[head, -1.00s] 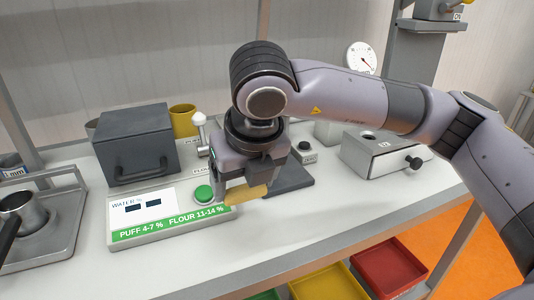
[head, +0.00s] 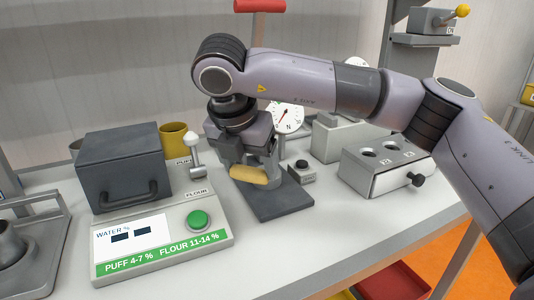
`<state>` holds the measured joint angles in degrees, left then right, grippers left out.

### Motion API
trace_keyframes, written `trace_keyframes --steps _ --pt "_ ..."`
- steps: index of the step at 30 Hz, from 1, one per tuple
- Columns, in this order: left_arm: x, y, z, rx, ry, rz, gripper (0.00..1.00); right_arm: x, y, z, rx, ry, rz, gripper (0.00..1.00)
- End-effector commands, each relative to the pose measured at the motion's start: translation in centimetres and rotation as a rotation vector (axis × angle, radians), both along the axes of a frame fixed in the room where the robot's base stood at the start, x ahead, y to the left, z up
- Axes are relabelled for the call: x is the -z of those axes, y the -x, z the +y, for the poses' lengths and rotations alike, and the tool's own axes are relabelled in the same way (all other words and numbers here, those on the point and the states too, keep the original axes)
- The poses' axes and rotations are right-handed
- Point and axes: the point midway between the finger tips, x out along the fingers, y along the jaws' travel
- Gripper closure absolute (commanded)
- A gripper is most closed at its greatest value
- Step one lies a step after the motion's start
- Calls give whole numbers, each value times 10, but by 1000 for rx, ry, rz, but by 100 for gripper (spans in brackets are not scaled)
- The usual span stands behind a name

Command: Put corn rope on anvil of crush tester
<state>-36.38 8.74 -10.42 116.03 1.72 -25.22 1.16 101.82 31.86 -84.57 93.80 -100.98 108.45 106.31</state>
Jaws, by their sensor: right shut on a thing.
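The corn rope is a short yellow stick (head: 248,174). My right gripper (head: 250,172) is shut on it. It lies roughly level, over the left back part of a dark grey base plate (head: 283,202). This plate seems to belong to the crush tester, with a white round dial (head: 287,117) behind it and a red handle (head: 259,5) at the top. My arm and gripper hide the middle of the tester and its anvil. I cannot tell whether the rope touches anything below it. My left gripper is not in view.
A moisture meter (head: 160,240) with a green button (head: 197,219) stands at the left front, with a grey box (head: 125,170) behind it. A yellow cup (head: 174,140) stands behind. The table front is clear.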

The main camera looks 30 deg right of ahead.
Motion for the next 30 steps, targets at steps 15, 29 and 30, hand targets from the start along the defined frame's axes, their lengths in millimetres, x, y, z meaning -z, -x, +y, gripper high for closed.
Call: trace_keyframes --steps 15,29,30 --pt "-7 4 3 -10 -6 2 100 0 -56 -63 -1 -1 0 39" --pt "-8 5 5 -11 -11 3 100 35 -59 -68 -2 -1 -1 39" --pt "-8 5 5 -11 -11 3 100 35 -59 -67 -3 -1 -1 39"
